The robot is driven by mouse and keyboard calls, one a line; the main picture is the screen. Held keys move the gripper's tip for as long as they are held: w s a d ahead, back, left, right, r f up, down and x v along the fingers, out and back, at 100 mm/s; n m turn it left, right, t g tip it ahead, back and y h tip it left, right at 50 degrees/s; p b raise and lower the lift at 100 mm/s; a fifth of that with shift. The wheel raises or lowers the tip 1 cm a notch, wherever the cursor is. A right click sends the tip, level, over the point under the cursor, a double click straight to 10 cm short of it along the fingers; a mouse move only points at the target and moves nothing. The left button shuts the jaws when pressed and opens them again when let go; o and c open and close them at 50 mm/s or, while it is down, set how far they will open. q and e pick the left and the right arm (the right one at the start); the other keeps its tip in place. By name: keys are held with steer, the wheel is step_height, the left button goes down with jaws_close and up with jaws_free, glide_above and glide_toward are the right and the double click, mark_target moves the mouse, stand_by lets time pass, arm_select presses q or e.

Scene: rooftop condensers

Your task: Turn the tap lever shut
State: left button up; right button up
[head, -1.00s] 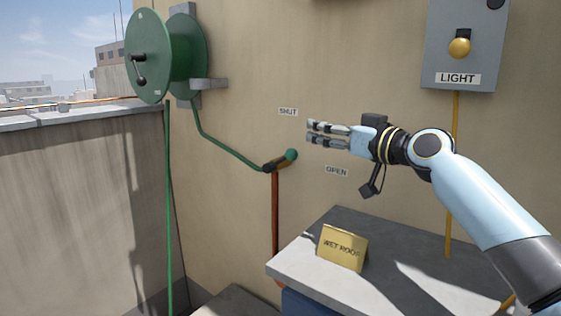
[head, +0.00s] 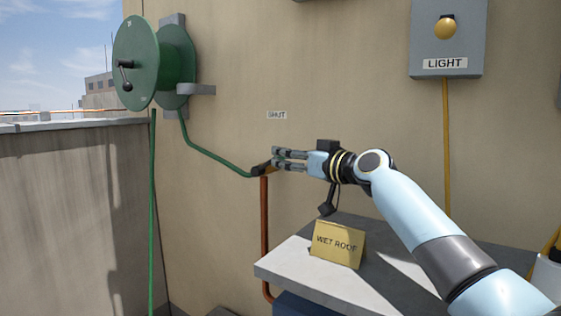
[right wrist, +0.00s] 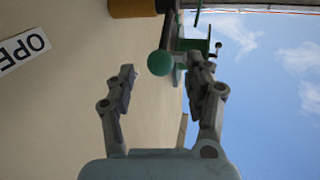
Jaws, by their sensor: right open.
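The tap (head: 262,168) sits on the wall at the top of a copper pipe, a green hose running to it. Its lever is mostly hidden behind my right fingers in the head view. The SHUT label (head: 277,115) is above; the OPEN label (right wrist: 22,50) shows in the right wrist view. My left gripper is out of view.
A grey ledge (head: 290,262) below my right arm bears a yellow WET ROOF sign (head: 338,243). A green hose reel (head: 137,62) hangs at upper left. A grey LIGHT box (head: 447,38) is at upper right.

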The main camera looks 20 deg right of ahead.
mark_target(269, 163)
steer(key=shift+b+x, duration=0.5)
steer(key=shift+x, duration=1.4)
jaws_close()
